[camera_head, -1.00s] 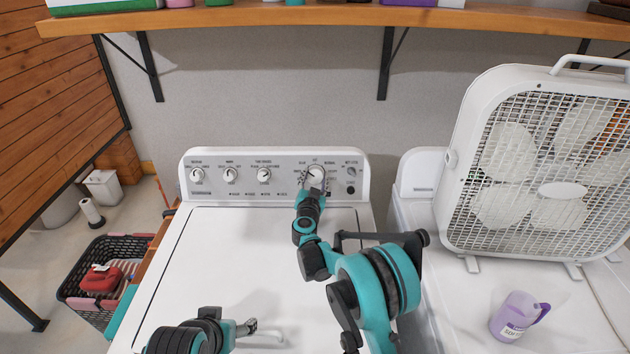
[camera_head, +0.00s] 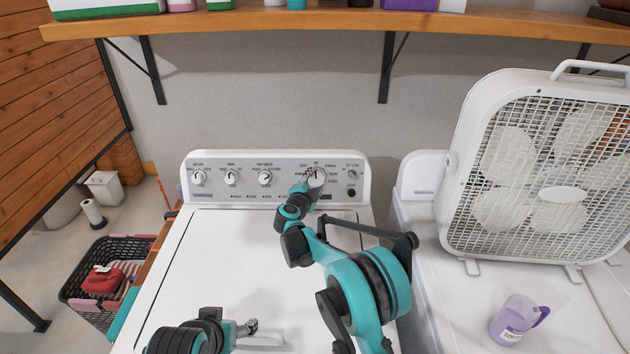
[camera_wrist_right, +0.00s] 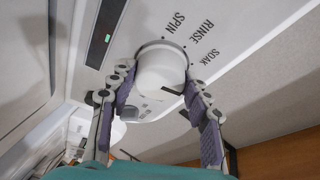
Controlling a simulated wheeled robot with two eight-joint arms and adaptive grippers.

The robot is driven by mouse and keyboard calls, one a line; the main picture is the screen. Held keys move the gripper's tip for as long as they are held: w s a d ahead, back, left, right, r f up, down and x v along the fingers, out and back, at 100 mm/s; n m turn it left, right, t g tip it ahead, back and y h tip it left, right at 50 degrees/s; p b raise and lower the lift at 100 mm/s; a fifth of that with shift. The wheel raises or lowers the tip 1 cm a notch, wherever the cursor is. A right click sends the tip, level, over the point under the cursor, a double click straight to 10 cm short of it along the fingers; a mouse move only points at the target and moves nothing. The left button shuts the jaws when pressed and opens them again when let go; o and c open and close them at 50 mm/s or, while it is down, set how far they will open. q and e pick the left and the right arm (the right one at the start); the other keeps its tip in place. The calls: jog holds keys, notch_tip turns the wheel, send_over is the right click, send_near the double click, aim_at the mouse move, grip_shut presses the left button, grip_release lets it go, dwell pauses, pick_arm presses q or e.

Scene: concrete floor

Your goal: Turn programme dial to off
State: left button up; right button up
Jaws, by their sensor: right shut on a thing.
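The programme dial (camera_head: 317,177) is the large white knob at the right of the washer's control panel (camera_head: 215,190). The dial's dark mark points roughly up in the head view. My left gripper (camera_head: 248,327) is low over the washer lid; its jaws are too small to judge.
Three smaller knobs (camera_head: 231,177) are in a row left of the dial. A white box fan (camera_head: 455,130) and a purple jug (camera_head: 515,318) stand on the machine at right. A wooden shelf (camera_head: 270,17) spans above. A laundry basket (camera_head: 75,292) is at lower left.

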jog(key=shift+m+g, duration=0.3)
jog(key=shift+m, duration=0.3)
jog(key=o, duration=1.2)
jog(key=shift+c, duration=0.2)
jog(key=v, duration=1.2)
jog(key=shift+f, duration=0.1)
